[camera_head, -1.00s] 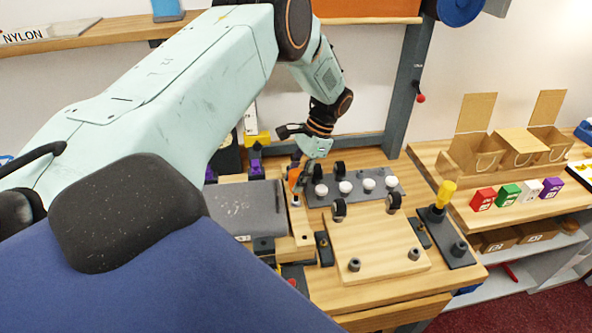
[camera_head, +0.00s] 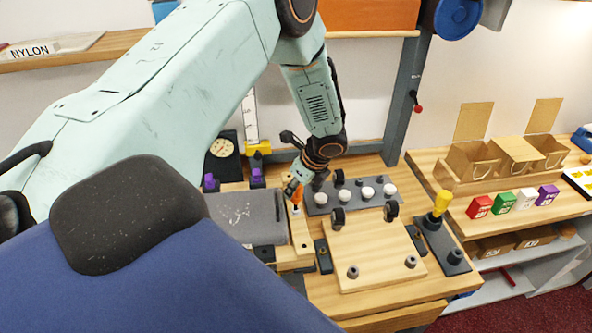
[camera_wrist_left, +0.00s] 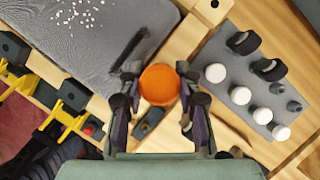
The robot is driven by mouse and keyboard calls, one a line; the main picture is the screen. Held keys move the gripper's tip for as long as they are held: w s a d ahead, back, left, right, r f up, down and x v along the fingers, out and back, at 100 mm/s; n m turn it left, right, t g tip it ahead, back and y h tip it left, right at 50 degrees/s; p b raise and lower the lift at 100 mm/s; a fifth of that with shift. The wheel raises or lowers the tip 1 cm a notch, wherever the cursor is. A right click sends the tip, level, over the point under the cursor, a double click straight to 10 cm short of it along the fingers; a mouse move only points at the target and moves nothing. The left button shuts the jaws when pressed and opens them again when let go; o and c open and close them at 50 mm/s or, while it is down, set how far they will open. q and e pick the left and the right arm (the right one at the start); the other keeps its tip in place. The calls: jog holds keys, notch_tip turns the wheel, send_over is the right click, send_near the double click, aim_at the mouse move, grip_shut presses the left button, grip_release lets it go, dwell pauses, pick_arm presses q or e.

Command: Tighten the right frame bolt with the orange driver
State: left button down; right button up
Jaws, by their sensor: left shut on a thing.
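The orange driver (camera_head: 297,195) stands roughly upright over the light wooden frame bar (camera_head: 300,232), beside the grey fabric panel (camera_head: 240,215). My left gripper (camera_head: 298,186) is shut on its handle from above. In the left wrist view the round orange handle top (camera_wrist_left: 160,84) sits between the two dark fingers. The driver hides whatever is under its tip, so I cannot see the bolt or whether the tip sits on it. My right gripper is not in view.
A dark plate (camera_head: 330,200) with several white knobs lies just right of the driver. A wooden board (camera_head: 372,255) with dark posts is in front of it. A yellow-handled tool (camera_head: 441,203) stands further right. A dial gauge (camera_head: 223,148) stands behind left.

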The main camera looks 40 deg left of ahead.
pick_arm(q)
jog(key=c, duration=1.2)
grip_release()
jog(key=shift+s, duration=0.1)
jog(key=shift+o, duration=0.2)
jog(key=n+g, duration=0.1)
jog(key=n, duration=0.2)
jog(key=shift+f, duration=0.1)
jog(key=n, duration=0.1)
jog(key=n+g+b, duration=0.1)
jog(key=n, duration=0.1)
jog(key=n+h+b, duration=0.1)
jog(key=shift+w+f+n+g, duration=0.1)
jog(key=shift+w+n+g, duration=0.15)
jog(key=shift+n+g, duration=0.15)
jog(key=n+g+h+b, duration=0.1)
jog(key=n, duration=0.2)
jog(key=shift+n, duration=0.4)
jog(key=shift+n+h+b, duration=0.5)
jog(key=shift+n, duration=0.5)
jog(key=shift+n+g+h, duration=0.3)
jog(key=shift+n+g, duration=0.1)
jog(key=shift+n, duration=0.3)
